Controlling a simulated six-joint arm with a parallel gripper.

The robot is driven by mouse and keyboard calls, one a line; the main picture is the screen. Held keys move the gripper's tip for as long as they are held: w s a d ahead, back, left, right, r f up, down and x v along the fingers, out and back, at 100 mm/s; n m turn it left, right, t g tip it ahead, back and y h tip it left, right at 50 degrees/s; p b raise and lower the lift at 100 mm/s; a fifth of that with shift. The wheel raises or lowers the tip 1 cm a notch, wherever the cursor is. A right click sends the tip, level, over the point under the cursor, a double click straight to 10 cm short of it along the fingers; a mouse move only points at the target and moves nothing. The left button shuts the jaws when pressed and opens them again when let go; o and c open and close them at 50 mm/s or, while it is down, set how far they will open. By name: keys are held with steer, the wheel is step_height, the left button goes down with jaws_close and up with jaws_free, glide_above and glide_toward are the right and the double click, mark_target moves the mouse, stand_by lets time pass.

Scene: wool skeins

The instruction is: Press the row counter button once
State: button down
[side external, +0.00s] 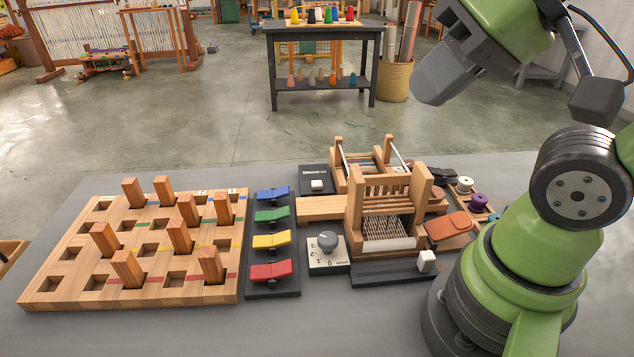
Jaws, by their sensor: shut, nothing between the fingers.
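A small black box (309,172) with pale marks on its top stands behind the left end of the wooden loom, and a white button (317,186) sits on its front part. It looks like the row counter; the marks are too small to read. My gripper (425,92) is at the upper right, raised well above the table and apart from everything on it. It is shut and empty. The button is in plain view, far to the left of and below my gripper.
A small wooden loom (354,222) stands right beside the black box. In front are a grey knob on a white plate (316,262) and a white block (427,260) on a dark rail. Coloured rockers (271,242) and a pegged wooden board (75,290) lie left.

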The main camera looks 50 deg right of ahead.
steer(key=n+h, duration=0.3)
steer(key=n, duration=0.9)
glide_above(314, 183)
step_height(314, 183, down, 17)
steer(key=shift+f, duration=0.15)
steer(key=shift+f, duration=4.35)
steer(key=shift+f, duration=0.15)
steer(key=shift+f, duration=0.25)
